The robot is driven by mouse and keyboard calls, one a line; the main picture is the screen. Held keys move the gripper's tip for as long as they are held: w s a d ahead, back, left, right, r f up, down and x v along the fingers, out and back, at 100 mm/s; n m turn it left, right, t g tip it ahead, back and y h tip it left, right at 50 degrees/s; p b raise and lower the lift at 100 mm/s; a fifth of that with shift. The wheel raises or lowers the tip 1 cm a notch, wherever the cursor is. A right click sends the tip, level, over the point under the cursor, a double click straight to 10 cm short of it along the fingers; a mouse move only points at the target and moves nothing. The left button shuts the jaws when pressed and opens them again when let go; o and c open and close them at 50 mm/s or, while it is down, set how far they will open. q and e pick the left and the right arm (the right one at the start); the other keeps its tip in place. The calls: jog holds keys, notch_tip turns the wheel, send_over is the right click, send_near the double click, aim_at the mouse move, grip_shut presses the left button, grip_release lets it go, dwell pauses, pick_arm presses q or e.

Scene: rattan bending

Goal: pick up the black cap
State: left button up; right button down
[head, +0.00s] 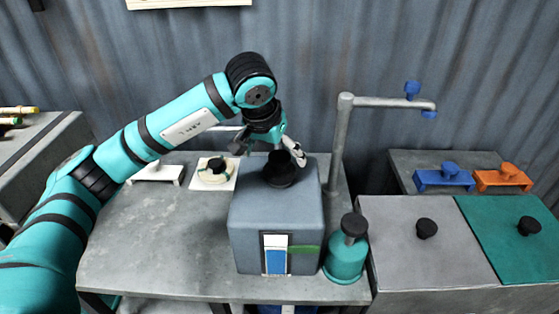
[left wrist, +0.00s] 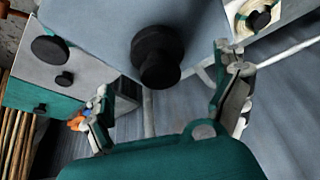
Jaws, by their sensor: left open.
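A black cap (head: 280,170) with a round knob sits on top of the blue-grey box (head: 250,215) on the table. My left gripper (head: 268,149) is open just above the cap, with one finger at each side of it in the head view. In the left wrist view, the cap (left wrist: 158,57) shows ahead, between and beyond the spread fingers (left wrist: 166,85), with nothing held. The gripper partly covers the cap's upper part in the head view. My right gripper is in neither view.
A teal canister (head: 346,260) with a black knob stands right of the box. A grey pipe post (head: 340,145) rises behind it. A white plate (head: 214,174) with a ring lies left of the box. Grey and teal lids with black knobs are at right. The table's front left is clear.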

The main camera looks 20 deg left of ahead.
aim_at(278, 159)
pick_arm(q)
jog(key=shift+w+f+p, duration=0.1)
jog(key=shift+f+p, duration=0.1)
jog(key=shift+p, duration=0.1)
jog(key=p+x, duration=0.2)
jog(key=x, duration=0.1)
jog(key=shift+w+d+f, duration=0.15)
jog(key=shift+w+f, duration=0.05)
jog(key=shift+f, duration=0.05)
jog(key=shift+w+f, duration=0.2)
jog(key=shift+f, duration=0.35)
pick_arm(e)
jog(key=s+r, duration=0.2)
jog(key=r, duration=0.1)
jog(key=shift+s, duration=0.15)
